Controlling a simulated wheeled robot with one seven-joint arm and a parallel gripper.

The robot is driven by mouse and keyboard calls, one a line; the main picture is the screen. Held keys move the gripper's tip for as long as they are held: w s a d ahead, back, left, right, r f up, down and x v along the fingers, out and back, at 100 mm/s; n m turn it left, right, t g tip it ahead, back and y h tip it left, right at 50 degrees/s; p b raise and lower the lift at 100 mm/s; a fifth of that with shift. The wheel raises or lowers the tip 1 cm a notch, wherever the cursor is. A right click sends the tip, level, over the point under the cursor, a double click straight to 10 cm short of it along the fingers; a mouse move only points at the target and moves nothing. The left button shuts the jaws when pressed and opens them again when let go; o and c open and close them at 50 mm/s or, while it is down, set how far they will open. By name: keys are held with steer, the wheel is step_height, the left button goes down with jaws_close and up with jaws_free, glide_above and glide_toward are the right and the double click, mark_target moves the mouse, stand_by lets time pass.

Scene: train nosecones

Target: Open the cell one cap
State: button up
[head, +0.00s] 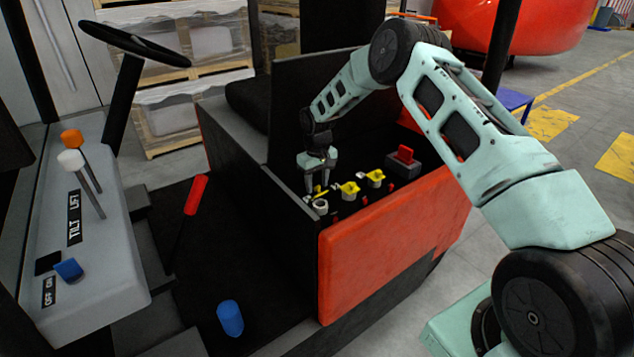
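My gripper (317,186) points down into the open battery compartment of a forklift, at the left end of a row of caps. Its fingertips are close to a small yellow piece (320,189), partly hidden by the fingers; whether they touch or grip it is too small to tell. Two yellow caps, one nearer the gripper (349,190) and one farther right (375,178), sit on the dark battery top. A pale ring-shaped piece (320,206) lies just below the fingertips. No label shows which cap is cell one.
A red plug (405,154) on a grey block stands right of the caps. The raised black cover (295,105) is behind the gripper, and the red side panel (390,250) is in front. A red-handled lever (196,195) and a blue cylinder (230,318) are left.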

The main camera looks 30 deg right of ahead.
step_height(320, 180, up, 12)
steer(key=b, duration=0.2)
steer(key=shift+b, duration=0.3)
steer(key=shift+s, duration=0.1)
